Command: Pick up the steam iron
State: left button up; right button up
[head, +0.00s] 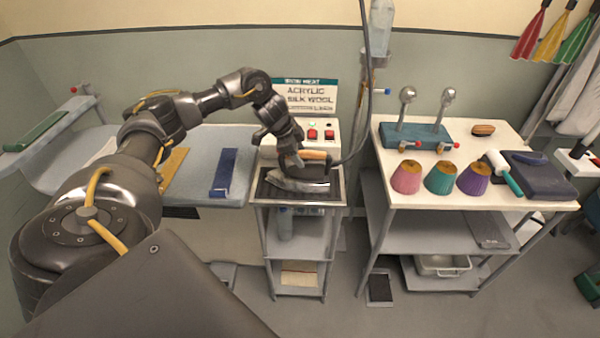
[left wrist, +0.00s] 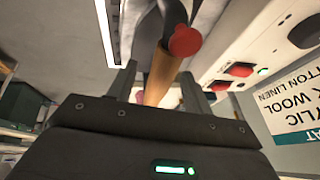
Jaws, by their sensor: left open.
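The steam iron (head: 298,184) rests on the dark plate of a narrow grey stand. It has a metal body and an orange-brown wooden handle. My left gripper (head: 293,164) is right at the handle, above the iron's body, and partly hides it. In the left wrist view the handle (left wrist: 163,75), with a red knob near it, shows between the two open fingers of my left gripper (left wrist: 158,90). I cannot tell if either finger touches the handle. My right gripper is not in view.
A dark hose hangs down beside the iron. A panel with red switches (head: 322,134) and a fabric sign (head: 306,94) stand behind it. On the left is a blue-grey ironing board (head: 225,140). On the right a white table (head: 390,150) holds colored pads and a teal block.

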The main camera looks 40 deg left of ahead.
pick_arm(q)
jog(key=shift+w+d+f, duration=0.15)
jog(key=shift+w+f, duration=0.1)
jog(key=shift+f, duration=0.3)
grip_shut()
dwell(1.0)
jog(key=shift+r, duration=0.1)
